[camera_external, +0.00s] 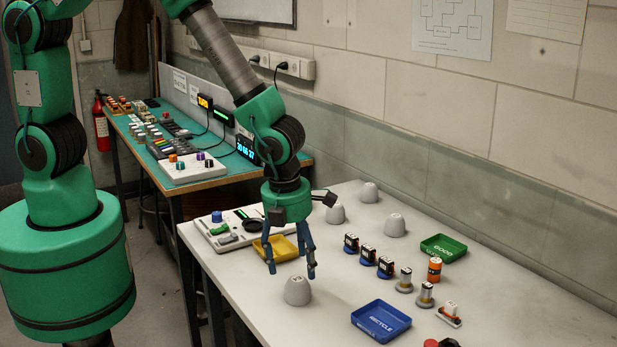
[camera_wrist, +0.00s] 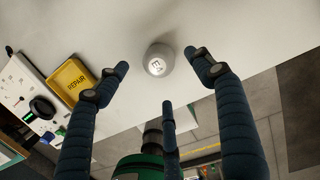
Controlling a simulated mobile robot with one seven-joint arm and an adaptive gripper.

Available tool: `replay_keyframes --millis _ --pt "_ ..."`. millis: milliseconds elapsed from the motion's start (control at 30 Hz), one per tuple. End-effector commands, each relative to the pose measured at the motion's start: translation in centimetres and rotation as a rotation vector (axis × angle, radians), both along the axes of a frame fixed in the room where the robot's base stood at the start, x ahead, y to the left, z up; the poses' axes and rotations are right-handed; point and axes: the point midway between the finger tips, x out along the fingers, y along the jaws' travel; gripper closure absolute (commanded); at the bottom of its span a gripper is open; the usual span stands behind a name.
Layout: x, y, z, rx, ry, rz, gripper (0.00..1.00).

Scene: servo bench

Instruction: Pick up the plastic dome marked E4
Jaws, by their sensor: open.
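A pale grey dome (camera_external: 297,291) stands near the front edge of the white table, just below my gripper (camera_external: 291,273). In the wrist view the dome (camera_wrist: 159,61) shows a dark mark on its top that starts with E; the second character is too small to be sure of. My gripper (camera_wrist: 158,78) is open and empty, its dark blue fingers spread around the dome with gaps and pointing down in the outside view. Three other grey domes, at the back (camera_external: 369,192), middle (camera_external: 335,213) and right (camera_external: 395,226), stand farther back, their marks unreadable.
A yellow REPAIR tray (camera_external: 275,249) lies behind my gripper, beside a white panel (camera_external: 228,231) with parts. A blue RECYCLE tray (camera_external: 381,321) is at the right front, a green GOOD tray (camera_external: 443,248) at the back. Several small components stand between them. Table around the near dome is clear.

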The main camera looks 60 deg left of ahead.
Motion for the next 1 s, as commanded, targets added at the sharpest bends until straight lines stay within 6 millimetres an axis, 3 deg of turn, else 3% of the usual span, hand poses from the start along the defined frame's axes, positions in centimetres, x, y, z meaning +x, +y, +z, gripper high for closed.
replay_keyframes --millis 133,667,1000 --pt "0.1 0.1 -1.3 0.001 0.001 0.0 0.33" --pt "0.2 0.1 -2.1 0.001 0.001 0.0 0.33" --pt "0.6 0.4 -5.8 0.001 0.001 -0.001 0.33"
